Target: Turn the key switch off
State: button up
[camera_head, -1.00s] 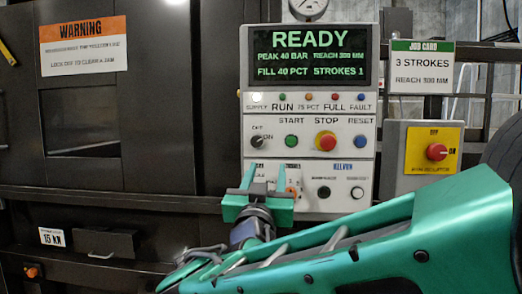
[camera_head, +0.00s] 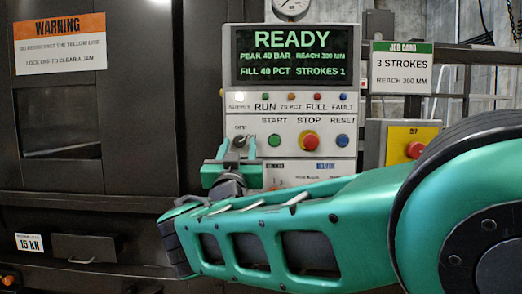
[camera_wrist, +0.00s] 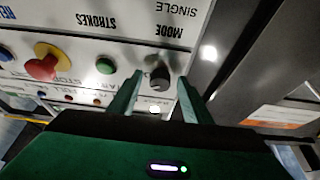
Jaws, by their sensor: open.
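The key switch (camera_head: 239,142) is a dark round knob with an OFF label above it, at the left of the control panel's button row. My gripper (camera_head: 235,152) is open in front of and just below it, its two green fingers pointing at the panel. The wrist view, upside down, shows the dark knob (camera_wrist: 160,78) between the fingertips of my open gripper (camera_wrist: 160,92). I cannot tell whether the fingers touch it. Its exact turn position is too small to read. My gripper and arm hide much of the lower panel.
The green start button (camera_head: 274,141), red stop button (camera_head: 308,141) and blue reset button (camera_head: 342,141) sit to the right. Above is a screen (camera_head: 294,57) reading READY. A yellow isolator box (camera_head: 405,145) is partly behind my arm. A dark compactor door stands left.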

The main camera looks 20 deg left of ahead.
jog(key=shift+w, duration=0.15)
jog(key=shift+c, duration=0.4)
jog(key=c, duration=1)
jog(key=shift+a, duration=0.2)
jog(key=shift+d, duration=0.1)
